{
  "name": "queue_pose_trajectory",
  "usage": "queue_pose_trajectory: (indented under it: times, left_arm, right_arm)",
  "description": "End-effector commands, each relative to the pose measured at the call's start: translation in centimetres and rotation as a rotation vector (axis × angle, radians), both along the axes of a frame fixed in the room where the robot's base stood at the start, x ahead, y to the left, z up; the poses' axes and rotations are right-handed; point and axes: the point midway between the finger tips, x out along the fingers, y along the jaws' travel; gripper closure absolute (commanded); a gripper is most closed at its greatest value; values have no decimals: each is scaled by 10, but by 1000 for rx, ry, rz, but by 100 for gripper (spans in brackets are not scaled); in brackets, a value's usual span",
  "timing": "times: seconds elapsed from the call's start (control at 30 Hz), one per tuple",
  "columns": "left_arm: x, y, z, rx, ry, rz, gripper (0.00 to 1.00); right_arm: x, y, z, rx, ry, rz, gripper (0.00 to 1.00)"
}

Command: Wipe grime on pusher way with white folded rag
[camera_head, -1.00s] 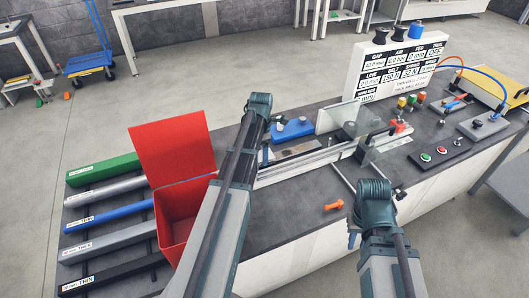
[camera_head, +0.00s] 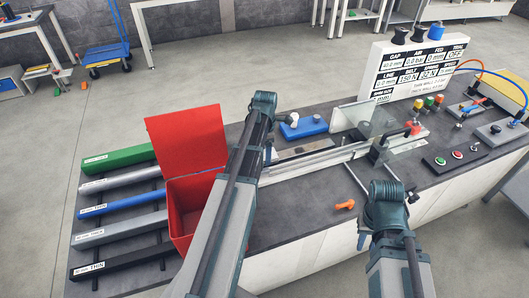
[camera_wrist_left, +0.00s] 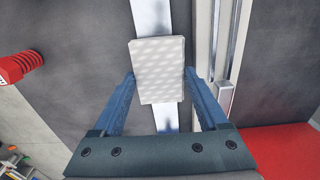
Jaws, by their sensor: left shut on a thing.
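My left gripper's blue fingers (camera_wrist_left: 163,92) are shut on the white folded rag (camera_wrist_left: 158,68), which has a pale checked pattern. The rag lies over a bright metal strip (camera_wrist_left: 150,14), which looks like the pusher way. Whether it presses on the strip is unclear. Dim smudges show on the strip beyond and below the rag; I cannot tell grime from shadow. In the head view, the left gripper (camera_head: 268,155) is mostly hidden behind my forearm, and the rag is hidden. The strip (camera_head: 305,149) runs right from there. My right gripper (camera_head: 361,241) is mostly hidden below its wrist.
A red open bin (camera_head: 190,190) stands left of my left arm, beside several labelled bars. A blue block (camera_head: 303,127) lies behind the strip. A rail (camera_head: 320,160) runs along its front. An orange piece (camera_head: 345,205) lies on the bench. Buttons and a display board (camera_head: 420,68) are at right.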

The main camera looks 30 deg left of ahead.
Motion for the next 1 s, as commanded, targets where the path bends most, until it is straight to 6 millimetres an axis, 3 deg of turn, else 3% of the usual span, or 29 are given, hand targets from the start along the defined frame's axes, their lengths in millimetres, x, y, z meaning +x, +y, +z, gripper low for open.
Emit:
queue_pose_trajectory:
  times: [0.3,0.67,1.0]
  left_arm:
    - [28,-22,1,-5,-7,-4,76]
    - [34,-27,2,-5,-7,-4,76]
    - [57,-46,3,-4,-6,-5,76]
  right_arm:
    - [0,0,1,0,0,0,73]
    - [0,0,2,0,0,0,73]
    - [0,0,3,0,0,0,73]
